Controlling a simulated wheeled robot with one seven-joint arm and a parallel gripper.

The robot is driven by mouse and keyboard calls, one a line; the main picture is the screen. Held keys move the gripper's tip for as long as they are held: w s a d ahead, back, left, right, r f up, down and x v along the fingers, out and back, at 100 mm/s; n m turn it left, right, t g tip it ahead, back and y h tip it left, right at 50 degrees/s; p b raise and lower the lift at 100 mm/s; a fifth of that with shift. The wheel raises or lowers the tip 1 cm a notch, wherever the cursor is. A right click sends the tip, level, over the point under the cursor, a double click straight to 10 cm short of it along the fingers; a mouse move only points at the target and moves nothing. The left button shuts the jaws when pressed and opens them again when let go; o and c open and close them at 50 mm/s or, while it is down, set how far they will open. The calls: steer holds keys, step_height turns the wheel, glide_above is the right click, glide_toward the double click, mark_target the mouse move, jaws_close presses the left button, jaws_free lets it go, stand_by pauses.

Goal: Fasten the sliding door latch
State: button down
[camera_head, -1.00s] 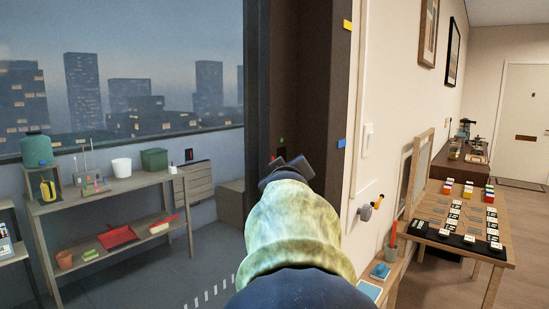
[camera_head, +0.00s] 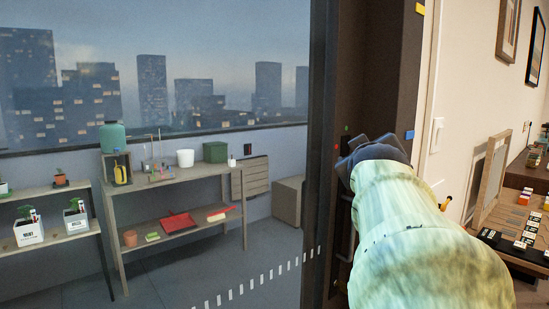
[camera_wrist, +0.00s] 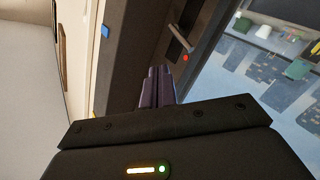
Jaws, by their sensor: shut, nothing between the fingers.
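The sliding glass door has a dark frame (camera_head: 318,130) beside a brown jamb (camera_head: 375,70). In the wrist view the door's dark frame (camera_wrist: 222,30) runs slantwise, with a slim metal lever or handle (camera_wrist: 178,36) and a red dot (camera_wrist: 185,58) near it. I cannot tell whether the lever is the latch or how it is set. My gripper (camera_head: 352,158) is in front of the jamb, and its tips are partly hidden in the head view. In the wrist view my gripper (camera_wrist: 157,72) is shut and empty, below and left of the red dot, apparently apart from the lever.
A blue tag (camera_head: 409,135) and a yellow tag (camera_head: 420,8) are on the jamb edge. A light switch (camera_head: 437,134) is on the wall to the right. A wooden table (camera_head: 487,222) with small blocks stands at right. Shelves (camera_head: 180,186) stand beyond the glass.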

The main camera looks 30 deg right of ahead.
steer(key=b, duration=0.1)
steer(key=s+a+b, duration=0.1)
steer(key=b, duration=0.1)
steer(key=shift+s+f+b, duration=0.1)
steer(key=shift+s+b, duration=0.15)
steer(key=shift+b, duration=0.05)
steer(key=b+v, duration=0.2)
steer(key=b, duration=0.3)
steer(key=shift+a+r, duration=0.1)
steer(key=shift+r, duration=0.15)
